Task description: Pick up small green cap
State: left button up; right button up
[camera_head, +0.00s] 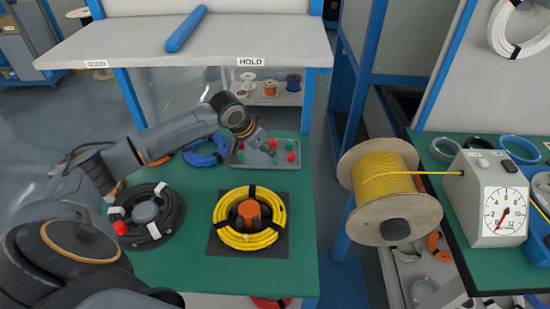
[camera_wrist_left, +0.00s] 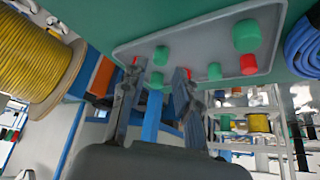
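A grey tray (camera_head: 252,161) at the back of the green table holds several small green and red caps. In the left wrist view the tray (camera_wrist_left: 190,47) shows a large green cap (camera_wrist_left: 246,36), smaller green caps (camera_wrist_left: 161,55) and (camera_wrist_left: 214,71), and red caps (camera_wrist_left: 249,64) and (camera_wrist_left: 139,62). My left gripper (camera_head: 266,149) reaches over the tray. In the wrist view its two fingers (camera_wrist_left: 156,82) are apart, with a small green cap (camera_wrist_left: 156,78) seen between them. I cannot tell whether they touch it. My right gripper is in neither view.
A yellow cable coil (camera_head: 250,238) lies in front of the tray. A black coil (camera_head: 160,229) and a blue coil (camera_head: 205,152) lie left of it. A shelf (camera_head: 190,42) stands behind. A large yellow cable spool (camera_head: 388,190) is at the right.

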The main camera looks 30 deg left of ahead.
aim_at(278, 159)
pick_arm(q)
jog(key=x, duration=0.5)
jog(key=shift+w, duration=0.25)
jog(key=shift+r, duration=0.1)
jog(key=c, duration=0.4)
jog(key=shift+c, duration=0.2)
jog(key=shift+r, duration=0.65)
jog(key=s+d+r, duration=0.5)
jog(key=s+r, duration=0.6)
jog(key=s, duration=0.2)
jog(key=shift+r, duration=0.35)
jog(key=shift+s, duration=0.1)
